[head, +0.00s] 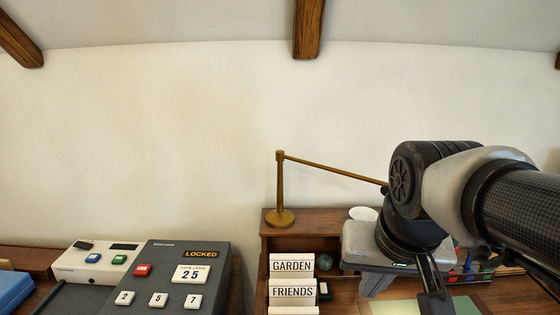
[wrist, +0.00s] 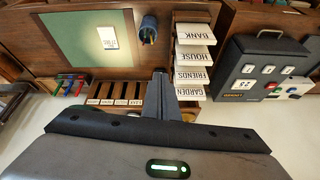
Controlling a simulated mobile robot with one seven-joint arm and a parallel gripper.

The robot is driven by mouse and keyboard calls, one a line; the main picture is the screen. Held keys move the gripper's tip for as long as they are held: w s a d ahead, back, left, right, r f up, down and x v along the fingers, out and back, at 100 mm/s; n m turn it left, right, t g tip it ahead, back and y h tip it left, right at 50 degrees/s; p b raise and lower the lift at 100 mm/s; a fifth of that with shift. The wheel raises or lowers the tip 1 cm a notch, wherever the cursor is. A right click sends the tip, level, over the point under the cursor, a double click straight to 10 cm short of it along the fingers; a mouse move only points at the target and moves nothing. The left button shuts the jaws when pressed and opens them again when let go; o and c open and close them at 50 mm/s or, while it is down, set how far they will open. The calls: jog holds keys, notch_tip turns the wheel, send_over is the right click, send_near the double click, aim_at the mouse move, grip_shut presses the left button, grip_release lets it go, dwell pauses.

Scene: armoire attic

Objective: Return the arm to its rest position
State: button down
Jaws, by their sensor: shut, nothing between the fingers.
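My arm comes in from the right of the head view and bends downward over the desk. My gripper (head: 374,287) hangs below its grey body with a green light. The wrist view also shows my gripper (wrist: 160,78), its fingers together with nothing between them. It points down at the desk, close to the stack of word signs (wrist: 194,75). From these views I cannot tell whether it touches anything below.
A dark lock box (head: 170,278) reads LOCKED, with a white button device (head: 97,262) beside it. A brass stand with a rod (head: 281,190) rises behind my arm. A green mat (wrist: 78,40), a blue cup (wrist: 149,28) and slotted labels (wrist: 115,93) lie nearby.

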jog(key=s+f+n, duration=0.2)
jog(key=s, duration=0.3)
notch_tip(320, 180, up, 14)
jog(key=p, duration=1.3)
jog(key=shift+f+t, duration=0.2)
jog(key=shift+t, duration=0.1)
jog(key=shift+s, duration=0.1)
